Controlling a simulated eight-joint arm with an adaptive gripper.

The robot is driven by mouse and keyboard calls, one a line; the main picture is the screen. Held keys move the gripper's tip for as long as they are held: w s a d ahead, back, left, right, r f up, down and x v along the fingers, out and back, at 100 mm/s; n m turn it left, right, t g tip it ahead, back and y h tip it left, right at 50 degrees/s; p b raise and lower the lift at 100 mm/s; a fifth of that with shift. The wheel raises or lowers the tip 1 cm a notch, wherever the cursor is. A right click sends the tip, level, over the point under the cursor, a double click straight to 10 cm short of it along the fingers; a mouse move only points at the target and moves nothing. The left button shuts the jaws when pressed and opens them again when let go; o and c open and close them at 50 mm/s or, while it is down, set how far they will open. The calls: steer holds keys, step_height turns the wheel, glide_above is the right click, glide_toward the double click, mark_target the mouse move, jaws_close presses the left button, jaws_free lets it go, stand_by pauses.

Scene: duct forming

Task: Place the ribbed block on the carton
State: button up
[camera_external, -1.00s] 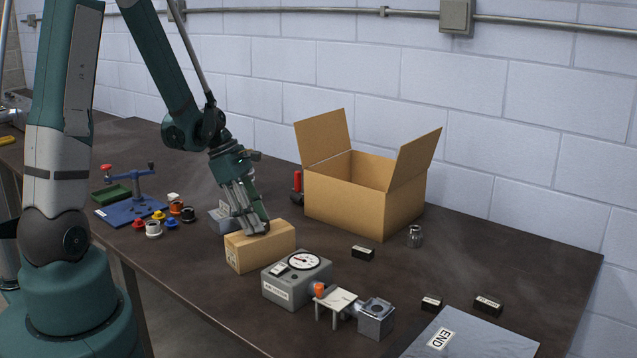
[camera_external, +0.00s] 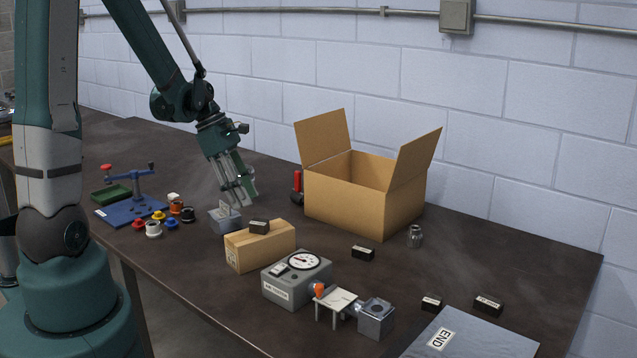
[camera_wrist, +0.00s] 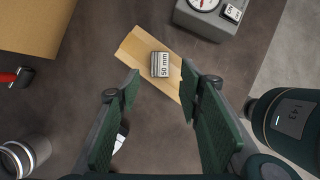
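The ribbed block (camera_external: 259,227), small and dark with a pale label, sits on top of the closed tan carton (camera_external: 265,252). In the wrist view the ribbed block (camera_wrist: 160,64) shows its "50 mm" label and lies near the middle of the carton's top (camera_wrist: 131,48). My gripper (camera_external: 238,198) is behind and above the carton, apart from the block. In the wrist view my gripper (camera_wrist: 160,76) has its green fingers spread wide with nothing held between them.
A large open cardboard box (camera_external: 360,198) stands behind to the right. A grey gauge unit (camera_external: 296,277) is close to the carton's right, and a grey labelled item (camera_external: 225,218) is to its left. Several dark labelled blocks, including one (camera_external: 363,253), lie on the table at right.

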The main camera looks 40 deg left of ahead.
steer(key=shift+v, duration=2.2)
steer(key=s+d+r+m+t+y, duration=0.2)
steer(key=s+d+r+m, duration=0.2)
steer(key=m, duration=0.7)
steer(key=s+d+r+m+t+y, duration=0.2)
steer(key=s+d+r+m, duration=0.3)
steer(key=s+r+m, duration=0.4)
steer(key=r+m+t, duration=0.1)
steer(key=m, duration=0.1)
steer(key=shift+s+r+m, duration=0.2)
steer(key=shift+s+m, duration=0.05)
steer(key=shift+m, duration=0.05)
